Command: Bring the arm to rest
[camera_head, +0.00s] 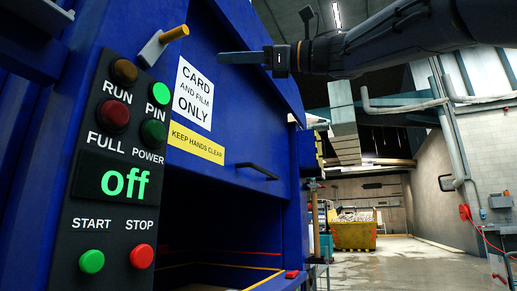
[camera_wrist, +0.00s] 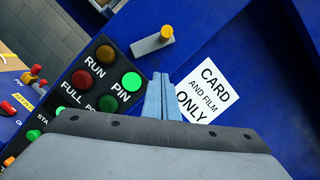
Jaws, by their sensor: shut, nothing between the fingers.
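My gripper (camera_head: 240,58) reaches in from the upper right in the head view. It points left at the blue machine's front, close to the white card sign (camera_head: 194,93). In the wrist view my gripper (camera_wrist: 158,78) shows its two blue-grey fingers together, with nothing between them. They appear in front of the gap between the control panel and the sign (camera_wrist: 208,90). I cannot tell whether they touch the machine. My dark arm runs across the top right of the head view.
The blue machine has a control panel (camera_head: 112,184) reading "off", with a lit PIN light (camera_head: 158,94). A grey lever with a yellow tip (camera_head: 175,33) juts out near my gripper. A black handle (camera_head: 257,171) sits above the dark opening. A yellow skip (camera_head: 354,235) stands far back; the right floor is clear.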

